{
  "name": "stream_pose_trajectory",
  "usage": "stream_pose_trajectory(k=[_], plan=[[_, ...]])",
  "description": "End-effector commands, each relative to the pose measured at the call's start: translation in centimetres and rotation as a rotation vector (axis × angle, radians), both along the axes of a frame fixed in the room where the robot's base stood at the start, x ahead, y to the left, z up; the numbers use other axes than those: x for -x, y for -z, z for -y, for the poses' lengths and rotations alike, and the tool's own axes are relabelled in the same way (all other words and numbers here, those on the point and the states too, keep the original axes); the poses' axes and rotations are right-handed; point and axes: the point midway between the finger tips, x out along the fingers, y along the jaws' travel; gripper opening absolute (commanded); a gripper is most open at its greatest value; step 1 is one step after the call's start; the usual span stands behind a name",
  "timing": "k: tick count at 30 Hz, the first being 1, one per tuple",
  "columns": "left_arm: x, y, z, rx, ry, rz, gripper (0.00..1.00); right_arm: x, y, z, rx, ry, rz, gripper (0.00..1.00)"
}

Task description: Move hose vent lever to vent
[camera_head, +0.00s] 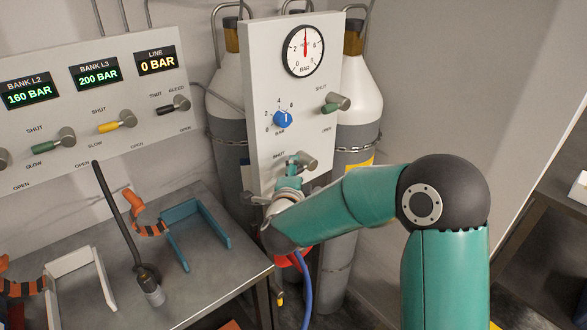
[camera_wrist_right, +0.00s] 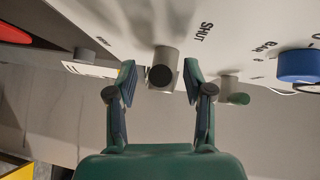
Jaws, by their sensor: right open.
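The hose vent lever (camera_head: 307,161) is a grey hub low on the white panel, below the blue knob and beside a partly covered SHUT label. In the right wrist view the lever (camera_wrist_right: 162,72) shows as a grey hub with a dark round end facing the camera. My right gripper (camera_head: 289,177) is at the panel's lower part, largely hidden by my own arm in the head view. In the wrist view its two fingers (camera_wrist_right: 158,84) are open, one on each side of the lever, with visible gaps; contact is not seen. My left gripper is not in view.
The white panel (camera_head: 262,70) also bears a pressure gauge (camera_head: 305,51), a blue knob (camera_head: 283,119) and a green-handled lever (camera_head: 333,104). Gas cylinders (camera_head: 361,95) stand behind it. A steel bench (camera_head: 205,265) at left carries a blue bracket (camera_head: 185,212) and a dark rod (camera_head: 119,215).

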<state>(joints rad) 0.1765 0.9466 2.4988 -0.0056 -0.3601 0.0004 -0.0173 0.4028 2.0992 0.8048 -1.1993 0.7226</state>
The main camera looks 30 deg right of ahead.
Motion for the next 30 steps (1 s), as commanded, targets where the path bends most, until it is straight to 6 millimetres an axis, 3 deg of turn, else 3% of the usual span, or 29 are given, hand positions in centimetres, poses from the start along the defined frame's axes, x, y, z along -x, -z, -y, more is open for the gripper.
stream_pose_trajectory(k=[11,21,23,30], plan=[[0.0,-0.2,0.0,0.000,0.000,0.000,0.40,-0.5,0.2,0.5,0.001,-0.001,-0.001,0.52],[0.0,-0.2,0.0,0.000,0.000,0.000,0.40,-0.4,0.2,0.4,0.000,0.000,-0.001,0.00],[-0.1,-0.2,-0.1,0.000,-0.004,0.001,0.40,-0.5,0.2,-0.6,0.000,-0.006,-0.002,0.00],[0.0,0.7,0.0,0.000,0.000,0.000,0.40,-0.4,0.6,0.3,0.016,-0.002,-0.002,0.00]])
